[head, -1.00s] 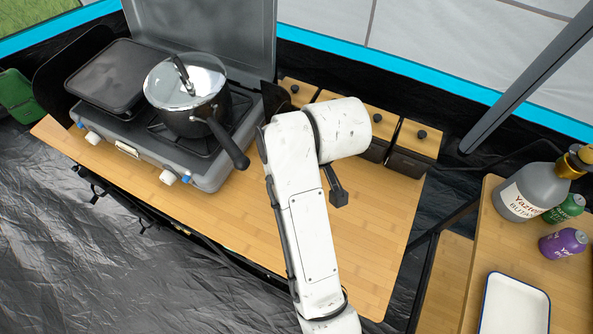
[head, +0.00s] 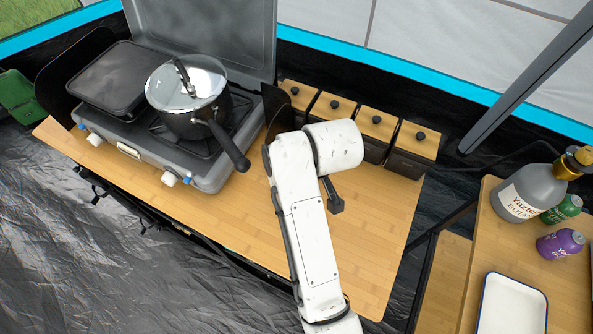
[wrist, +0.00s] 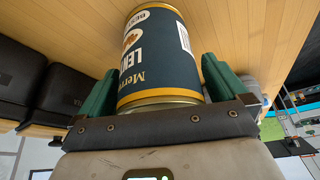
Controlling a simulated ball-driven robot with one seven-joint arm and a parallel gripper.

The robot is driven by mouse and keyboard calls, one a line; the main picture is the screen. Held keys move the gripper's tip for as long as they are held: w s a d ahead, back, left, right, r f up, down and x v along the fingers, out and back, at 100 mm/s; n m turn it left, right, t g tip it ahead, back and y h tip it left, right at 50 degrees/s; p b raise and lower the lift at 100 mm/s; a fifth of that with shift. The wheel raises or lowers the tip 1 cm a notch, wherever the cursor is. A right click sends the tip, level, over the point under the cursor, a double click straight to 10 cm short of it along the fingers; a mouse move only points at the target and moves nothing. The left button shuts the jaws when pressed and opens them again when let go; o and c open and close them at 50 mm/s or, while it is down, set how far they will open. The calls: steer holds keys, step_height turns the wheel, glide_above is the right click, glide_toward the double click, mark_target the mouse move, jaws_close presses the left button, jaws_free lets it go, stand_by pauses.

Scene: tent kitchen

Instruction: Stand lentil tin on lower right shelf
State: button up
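The lentil tin (wrist: 158,55) shows large in the wrist view, with a dark blue label, yellow bands and a metal rim at its near end. My gripper (wrist: 160,65) has one green finger on each side of the tin, close against its sides, and appears shut on it. Behind the tin is a bamboo-coloured surface; I cannot tell whether its far end touches that surface. In the head view my arm hides the gripper and the tin. The lower right shelf (head: 446,285) appears as a wooden strip below the right-hand tabletop.
The left tabletop (head: 375,230) holds a camp stove (head: 215,165) with a lidded pot (head: 190,95) and a row of lidded dark boxes (head: 410,150). The right tabletop (head: 565,285) holds a gas bottle (head: 520,195), green and purple cans and a white tray (head: 512,305).

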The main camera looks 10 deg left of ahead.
steer(key=shift+r, duration=0.15)
steer(key=p+v, duration=0.1)
steer(key=v, duration=0.9)
steer(key=shift+r, duration=0.2)
steer(key=shift+p+v, duration=0.8)
steer(key=shift+p, duration=0.35)
